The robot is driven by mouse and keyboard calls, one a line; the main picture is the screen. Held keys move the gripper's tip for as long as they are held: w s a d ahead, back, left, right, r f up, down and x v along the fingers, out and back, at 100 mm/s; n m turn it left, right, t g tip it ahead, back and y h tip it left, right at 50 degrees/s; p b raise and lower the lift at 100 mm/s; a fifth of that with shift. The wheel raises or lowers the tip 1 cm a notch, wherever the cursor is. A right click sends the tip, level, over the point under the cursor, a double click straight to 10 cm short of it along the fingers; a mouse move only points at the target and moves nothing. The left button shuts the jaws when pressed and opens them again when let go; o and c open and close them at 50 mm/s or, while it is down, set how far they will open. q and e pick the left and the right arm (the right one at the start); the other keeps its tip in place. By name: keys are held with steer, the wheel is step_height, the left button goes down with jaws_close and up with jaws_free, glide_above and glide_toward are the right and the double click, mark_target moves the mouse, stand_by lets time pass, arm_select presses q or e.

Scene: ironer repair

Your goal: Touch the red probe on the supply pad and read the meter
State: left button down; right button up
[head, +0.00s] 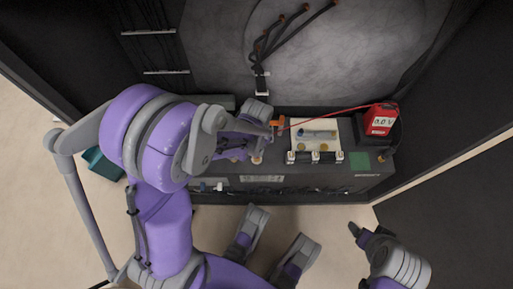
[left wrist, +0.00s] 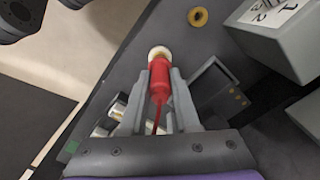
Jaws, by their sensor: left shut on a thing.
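In the left wrist view my left gripper (left wrist: 160,78) is shut on the red probe (left wrist: 160,84). The red lead trails back from the probe towards the camera. The probe's far end is at a round cream-white ring (left wrist: 158,51); I cannot tell whether it touches metal there. A gold ring (left wrist: 198,17) lies apart from it to the upper right. In the head view my left arm hides most of the probe. The red meter (head: 381,119) reads 0.0 V, and a red lead runs from it to the left gripper. My right gripper (head: 357,231) is low at the right, away from the unit.
A cream board (head: 318,128) with gold pads and several cylinders sits on the dark unit, left of the meter. A green square (head: 360,161) is on the unit. A grey box marked with numbers (left wrist: 277,36) stands close to the right of the probe. Open floor lies in front.

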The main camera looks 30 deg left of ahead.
arm_select(q)
steer(key=shift+r+p, duration=2.45)
steer(key=shift+r, duration=1.4)
